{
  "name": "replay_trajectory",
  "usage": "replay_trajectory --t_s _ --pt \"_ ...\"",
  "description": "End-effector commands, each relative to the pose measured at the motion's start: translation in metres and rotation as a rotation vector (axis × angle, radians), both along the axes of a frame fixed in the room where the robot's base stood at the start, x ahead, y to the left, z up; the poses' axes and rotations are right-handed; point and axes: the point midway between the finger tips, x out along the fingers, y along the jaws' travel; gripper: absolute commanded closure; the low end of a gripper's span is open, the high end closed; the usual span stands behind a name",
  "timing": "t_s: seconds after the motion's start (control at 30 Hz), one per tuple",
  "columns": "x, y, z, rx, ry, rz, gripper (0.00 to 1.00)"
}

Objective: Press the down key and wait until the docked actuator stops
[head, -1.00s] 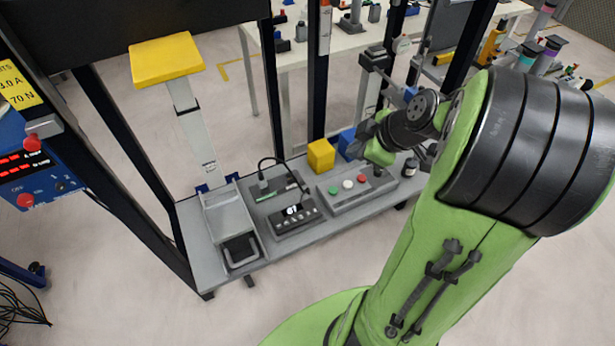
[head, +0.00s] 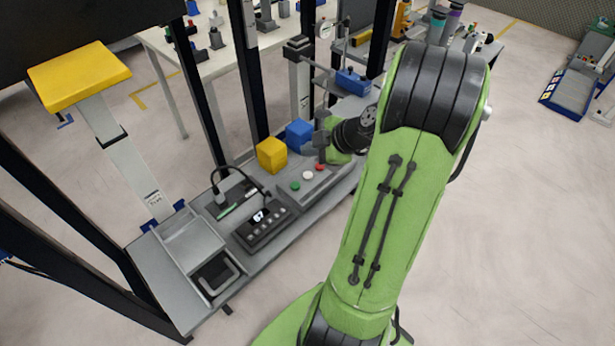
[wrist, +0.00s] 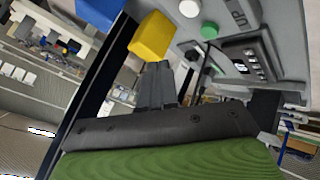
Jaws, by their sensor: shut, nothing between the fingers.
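A small black key box (head: 262,228) with a lit display and a row of keys lies on the grey bench; it also shows in the wrist view (wrist: 247,62). Which key is down cannot be read. In the head view my arm's end is to the right of the key box, the fingers unclear.
A yellow block (head: 271,155) and a blue block (head: 299,134) stand behind a grey box with green, white and red buttons (head: 308,176). Dark upright posts (head: 253,70) frame the bench. Floor at the right is open.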

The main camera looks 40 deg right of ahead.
Motion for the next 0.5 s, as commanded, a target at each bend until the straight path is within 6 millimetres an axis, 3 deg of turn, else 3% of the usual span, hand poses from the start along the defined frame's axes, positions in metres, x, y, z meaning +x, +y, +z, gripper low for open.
replay_trajectory --t_s 0.03,0.3,0.5 --pt "0.0 0.0 -0.012 0.002 0.001 -0.002 1.0" --pt "0.0 0.0 -0.052 0.0 -0.001 -0.001 1.0" --pt "0.0 0.0 -0.058 0.0 -0.001 -0.001 1.0"
